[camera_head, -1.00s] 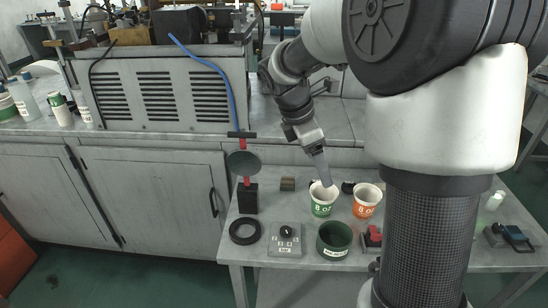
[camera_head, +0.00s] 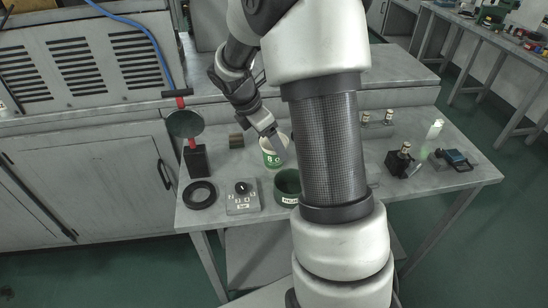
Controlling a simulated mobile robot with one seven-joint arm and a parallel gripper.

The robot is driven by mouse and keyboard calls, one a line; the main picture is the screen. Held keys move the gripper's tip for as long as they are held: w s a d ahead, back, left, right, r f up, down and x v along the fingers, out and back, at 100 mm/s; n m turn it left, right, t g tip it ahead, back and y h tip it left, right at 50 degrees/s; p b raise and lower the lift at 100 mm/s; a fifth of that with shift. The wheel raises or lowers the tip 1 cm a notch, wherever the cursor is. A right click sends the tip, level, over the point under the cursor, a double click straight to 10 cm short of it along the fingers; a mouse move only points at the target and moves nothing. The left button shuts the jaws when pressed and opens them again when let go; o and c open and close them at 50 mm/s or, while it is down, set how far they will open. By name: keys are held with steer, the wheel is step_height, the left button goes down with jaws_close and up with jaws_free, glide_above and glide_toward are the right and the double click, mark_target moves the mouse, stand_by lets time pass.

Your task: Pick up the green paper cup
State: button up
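The green paper cup (camera_head: 270,158), white with a green printed band, stands upright on the grey bench (camera_head: 455,178). My gripper (camera_head: 279,142) reaches down from the upper left to the cup's rim. A finger overlaps the right part of the cup's mouth and upper wall. I cannot tell whether the fingers grip the wall, or whether they are open or shut. The orange cup does not show now; my arm covers the area to the right of the green cup.
A dark green round container (camera_head: 287,184) stands close in front of the cup. A grey control box (camera_head: 242,198), a black ring (camera_head: 199,195) and a black block with a red-handled disc (camera_head: 195,160) are to the left. Small items, including a blue-topped one (camera_head: 455,157), stand right.

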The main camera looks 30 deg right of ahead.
mark_target(272, 163)
steer(key=x, duration=0.2)
steer(key=b+x, duration=0.1)
steer(key=x, duration=0.1)
steer(key=shift+a+f, duration=0.35)
steer(key=shift+d+f, duration=0.2)
steer(key=shift+f, duration=0.15)
steer(key=c, duration=1.1)
